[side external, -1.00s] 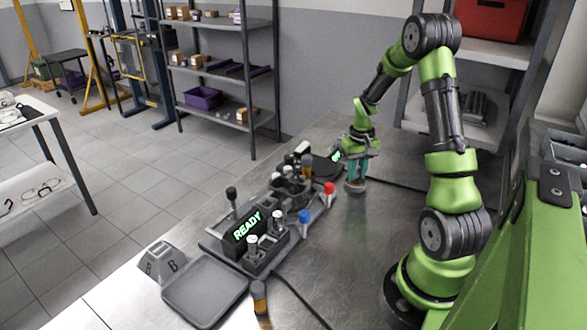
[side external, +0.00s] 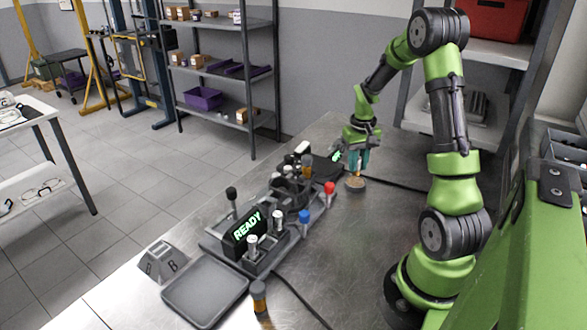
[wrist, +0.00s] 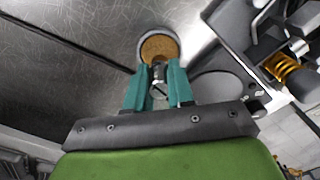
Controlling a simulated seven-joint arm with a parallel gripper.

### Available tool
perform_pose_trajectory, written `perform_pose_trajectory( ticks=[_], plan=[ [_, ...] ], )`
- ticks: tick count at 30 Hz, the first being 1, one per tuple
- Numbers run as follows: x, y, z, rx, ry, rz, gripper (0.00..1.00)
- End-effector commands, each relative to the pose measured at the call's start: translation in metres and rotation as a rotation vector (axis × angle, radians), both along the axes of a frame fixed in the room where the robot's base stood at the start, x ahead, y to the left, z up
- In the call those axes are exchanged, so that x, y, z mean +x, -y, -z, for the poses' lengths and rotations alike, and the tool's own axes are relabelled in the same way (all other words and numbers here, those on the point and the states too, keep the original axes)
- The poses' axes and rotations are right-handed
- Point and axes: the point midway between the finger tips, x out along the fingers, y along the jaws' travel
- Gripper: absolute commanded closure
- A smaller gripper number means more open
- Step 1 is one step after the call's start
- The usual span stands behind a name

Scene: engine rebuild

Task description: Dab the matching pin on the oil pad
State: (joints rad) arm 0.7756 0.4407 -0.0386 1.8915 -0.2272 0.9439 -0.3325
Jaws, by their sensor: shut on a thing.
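The oil pad (side external: 355,184) is a small round dish with a tan-brown face on the metal bench, beyond the fixture. It also shows in the wrist view (wrist: 160,47), just beyond the fingertips. My gripper (side external: 358,168) has teal fingers and points down over the pad, a little above it. In the wrist view the fingers (wrist: 157,75) are shut on a small grey metal pin (wrist: 158,71). Most of the pin is hidden between the fingers. Other metal pins (side external: 252,243) stand in the near block of the fixture.
The fixture has a READY display (side external: 247,227), a blue knob (side external: 304,216) and a red knob (side external: 329,188). A grey tray (side external: 205,291), a block marked B (side external: 163,262) and an amber bottle (side external: 259,296) are near the front. The bench right of the fixture is mostly clear, with cables.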

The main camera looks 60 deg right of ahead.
Motion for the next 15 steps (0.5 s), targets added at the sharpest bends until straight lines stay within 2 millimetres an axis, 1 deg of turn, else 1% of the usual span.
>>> perform_pose_trajectory(
  ticks=[9,15],
  plan=[
    [0.0,0.001,-0.027,-0.003,0.002,0.0,1.0],
    [0.0,0.0,-0.037,-0.001,0.001,0.001,1.0]
  ],
)
